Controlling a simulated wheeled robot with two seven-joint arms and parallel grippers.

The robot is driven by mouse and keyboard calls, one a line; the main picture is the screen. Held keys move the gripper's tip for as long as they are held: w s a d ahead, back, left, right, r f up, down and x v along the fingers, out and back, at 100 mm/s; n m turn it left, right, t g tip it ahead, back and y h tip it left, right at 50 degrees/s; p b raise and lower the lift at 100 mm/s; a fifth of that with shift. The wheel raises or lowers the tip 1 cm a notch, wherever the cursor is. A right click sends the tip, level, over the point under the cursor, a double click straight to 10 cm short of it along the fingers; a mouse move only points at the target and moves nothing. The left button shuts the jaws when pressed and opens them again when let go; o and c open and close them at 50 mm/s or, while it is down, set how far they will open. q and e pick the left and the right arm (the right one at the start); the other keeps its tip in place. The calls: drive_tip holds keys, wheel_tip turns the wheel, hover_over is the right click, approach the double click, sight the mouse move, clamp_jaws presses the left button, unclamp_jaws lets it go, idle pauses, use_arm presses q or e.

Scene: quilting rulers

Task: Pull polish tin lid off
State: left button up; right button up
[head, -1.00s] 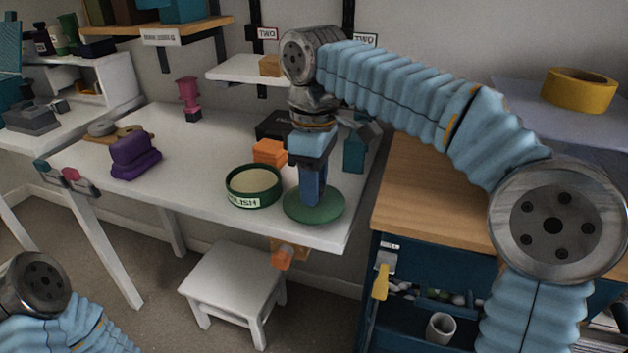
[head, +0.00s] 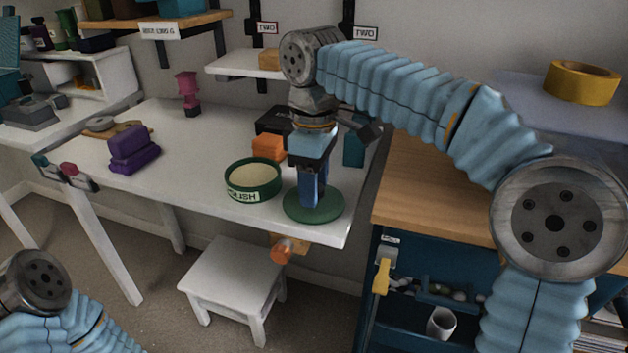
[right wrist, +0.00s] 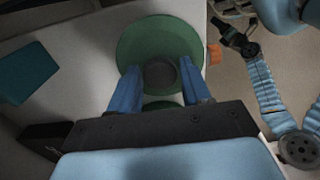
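The polish tin (head: 253,183) is a round green tin with a pale label, standing open on the white table with its cream filling showing. Its green lid (head: 328,209) lies flat on the table to the right of the tin, apart from it; it also shows in the right wrist view (right wrist: 134,45). My right gripper (head: 313,199) points down over the lid. Its blue fingers (right wrist: 160,84) stand on either side of the lid's dark round knob (right wrist: 160,74), spread with small gaps. In the right wrist view my left arm shows at the right; its finger state is unclear.
An orange block (head: 267,147) and a black box (head: 273,124) sit behind the tin. A purple object (head: 133,153) is at the left. The table's front edge is close to the lid. A white stool (head: 235,282) stands below. The table between purple object and tin is clear.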

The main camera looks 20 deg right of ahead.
drive_tip(key=o, duration=0.3)
drive_tip(key=shift+r, duration=0.4)
wheel_tip(320, 180, up, 13)
drive_tip(key=p, duration=0.5)
